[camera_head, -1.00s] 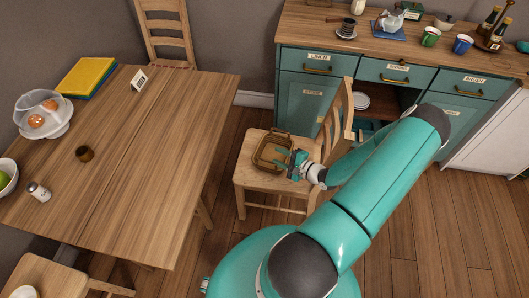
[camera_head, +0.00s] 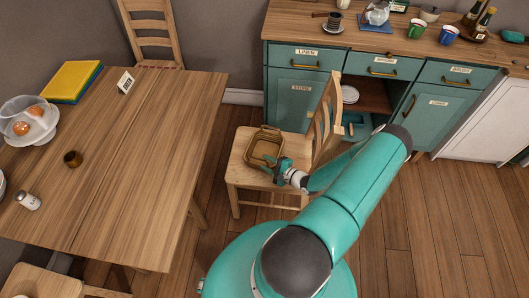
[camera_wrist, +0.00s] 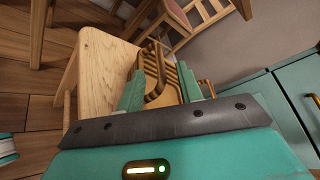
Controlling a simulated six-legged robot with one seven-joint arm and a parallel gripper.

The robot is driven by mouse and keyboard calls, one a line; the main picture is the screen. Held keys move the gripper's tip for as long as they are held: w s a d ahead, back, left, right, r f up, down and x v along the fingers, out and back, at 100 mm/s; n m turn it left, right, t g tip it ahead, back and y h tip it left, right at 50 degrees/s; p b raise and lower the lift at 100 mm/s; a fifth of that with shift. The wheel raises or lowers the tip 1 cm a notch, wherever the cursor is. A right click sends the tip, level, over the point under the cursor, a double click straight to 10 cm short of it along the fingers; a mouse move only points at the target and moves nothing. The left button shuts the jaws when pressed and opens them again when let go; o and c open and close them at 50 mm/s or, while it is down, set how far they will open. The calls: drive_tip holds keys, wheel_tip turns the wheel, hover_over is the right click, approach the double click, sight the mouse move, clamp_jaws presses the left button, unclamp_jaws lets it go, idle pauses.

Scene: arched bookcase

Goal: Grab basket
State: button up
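The brown basket (camera_head: 262,150) sits on the seat of a wooden chair. It has slatted sides and a handle. My gripper (camera_head: 275,168) is low over the seat at the basket's near right edge. In the wrist view, the two green fingers of my gripper (camera_wrist: 158,92) stand apart, and the basket (camera_wrist: 150,68) shows between and beyond them. The handle curves up between the fingers. The fingers do not visibly close on it; whether either touches the basket is unclear.
The chair (camera_head: 240,165) has its backrest at the right, close to my arm. A wooden table (camera_head: 140,150) stands left. A teal cabinet (camera_head: 295,92) with drawers stands behind, with an open shelf. The floor at right is clear.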

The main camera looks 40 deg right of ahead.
sight(260, 159)
drive_tip(key=x, duration=0.5)
drive_tip(key=shift+w, duration=0.25)
drive_tip(key=shift+c, duration=0.5)
clamp_jaws()
drive_tip(key=shift+r, duration=0.1)
